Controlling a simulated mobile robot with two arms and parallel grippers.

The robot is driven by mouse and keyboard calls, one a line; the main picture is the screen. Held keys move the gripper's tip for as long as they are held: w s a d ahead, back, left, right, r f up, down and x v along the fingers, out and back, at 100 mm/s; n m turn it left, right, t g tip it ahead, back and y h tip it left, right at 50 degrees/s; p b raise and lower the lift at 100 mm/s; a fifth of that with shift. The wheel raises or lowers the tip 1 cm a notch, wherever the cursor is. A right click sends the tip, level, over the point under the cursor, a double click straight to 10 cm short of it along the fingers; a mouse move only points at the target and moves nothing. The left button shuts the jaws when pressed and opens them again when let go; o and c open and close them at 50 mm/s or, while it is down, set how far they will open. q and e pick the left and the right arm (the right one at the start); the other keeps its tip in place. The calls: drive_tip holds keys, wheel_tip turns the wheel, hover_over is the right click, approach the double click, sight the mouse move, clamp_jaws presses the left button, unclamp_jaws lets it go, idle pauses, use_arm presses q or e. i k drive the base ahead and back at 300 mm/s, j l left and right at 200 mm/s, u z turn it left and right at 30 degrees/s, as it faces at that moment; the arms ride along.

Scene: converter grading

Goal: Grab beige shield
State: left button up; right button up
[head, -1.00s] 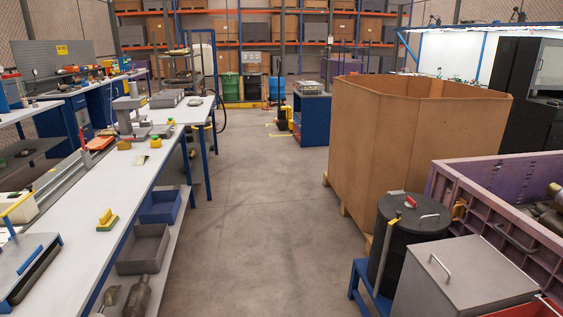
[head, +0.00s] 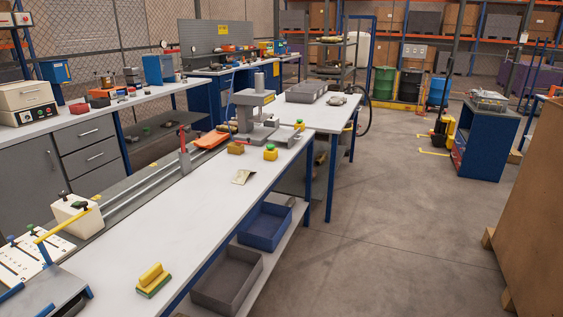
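A small, thin beige piece (head: 242,177), which looks like the beige shield, lies on the long white workbench (head: 190,222). It is left of a yellow box with a green button (head: 270,152) and on the near side of a small brown-yellow block (head: 236,147). Its exact shape is too small to tell. Neither of my grippers is in view.
A grey press-like device (head: 257,120) stands behind the beige piece. A yellow-green brush-like block (head: 153,280) lies near the bench's front edge. Grey (head: 227,278) and blue (head: 265,226) bins sit on the lower shelf. The floor (head: 390,240) right of the bench is clear.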

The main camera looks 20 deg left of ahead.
sight(241, 176)
drive_tip(key=i+l+u, duration=0.2)
drive_tip(key=i+u, duration=0.2)
drive_tip(key=i, duration=0.3)
drive_tip(key=i+l+u, duration=0.45)
drive_tip(key=i, duration=0.25)
drive_tip(key=i+l+u, duration=0.4)
drive_tip(key=i+l, duration=0.2)
